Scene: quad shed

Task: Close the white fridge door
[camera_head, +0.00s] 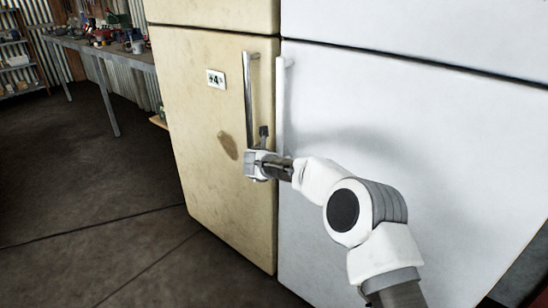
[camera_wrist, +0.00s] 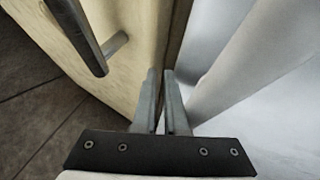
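The white fridge (camera_head: 420,150) fills the right side of the head view, with a white upright bar handle (camera_head: 281,105) on its left edge. Its door surface (camera_wrist: 285,100) and the thick white handle (camera_wrist: 235,60) also show at the right in the wrist view. I cannot tell whether the door stands slightly ajar. My gripper (camera_head: 264,131) is in front of the seam between the white fridge and the cream one. In the wrist view, its fingers (camera_wrist: 160,74) are together with only a thin slit between them, hold nothing visible and lie left of the white handle.
A worn cream fridge (camera_head: 210,130) stands directly left, with a metal bar handle (camera_head: 249,100) close to my gripper; that handle (camera_wrist: 80,35) also shows in the wrist view. A cluttered workbench (camera_head: 105,50) and shelf (camera_head: 17,60) stand far left. The floor (camera_head: 80,190) at left is clear.

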